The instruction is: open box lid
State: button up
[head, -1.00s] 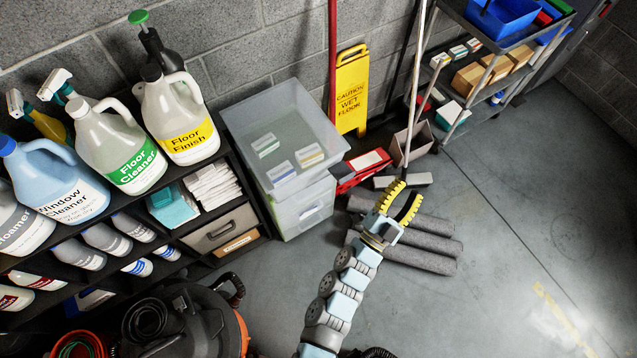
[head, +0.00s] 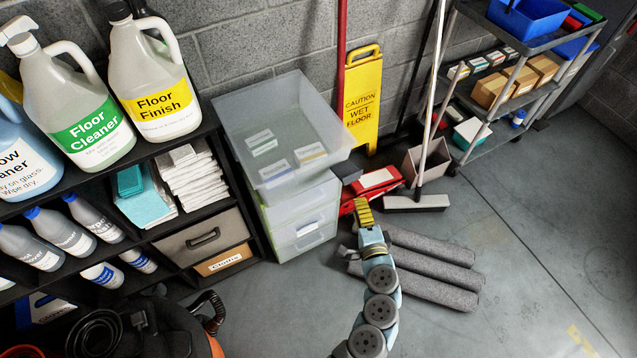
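A translucent plastic bin (head: 240,112) with several small labelled boxes inside is stacked on translucent drawers (head: 305,228) in the middle of the view. No separate lid can be made out on the bin. A red box (head: 377,180) with a white top panel lies on the floor right of the drawers, partly behind my gripper. My gripper (head: 363,212) has yellow ribbed fingers and is seen nearly edge-on, in front of the red box. One finger hides the other, so its opening does not show. Nothing is visibly held.
Grey rolled mats (head: 430,265) lie right of my gripper. A broom (head: 416,202) and a yellow wet-floor sign (head: 363,100) stand behind. A cart (head: 515,100) stands back right. Floor at right is clear.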

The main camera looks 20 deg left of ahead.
jog(key=s+a+n+g+y+b, duration=0.2)
jog(key=s+a+n+y+b, duration=0.1)
jog(key=s+a+y+b, duration=0.15)
jog(key=y+b, duration=0.1)
jog(key=b, duration=0.2)
send_near(311, 168)
jog(key=x, duration=1)
jog(key=shift+a+f, duration=0.1)
jog(key=shift+f, duration=0.1)
jog(key=shift+c, duration=0.2)
grip_shut()
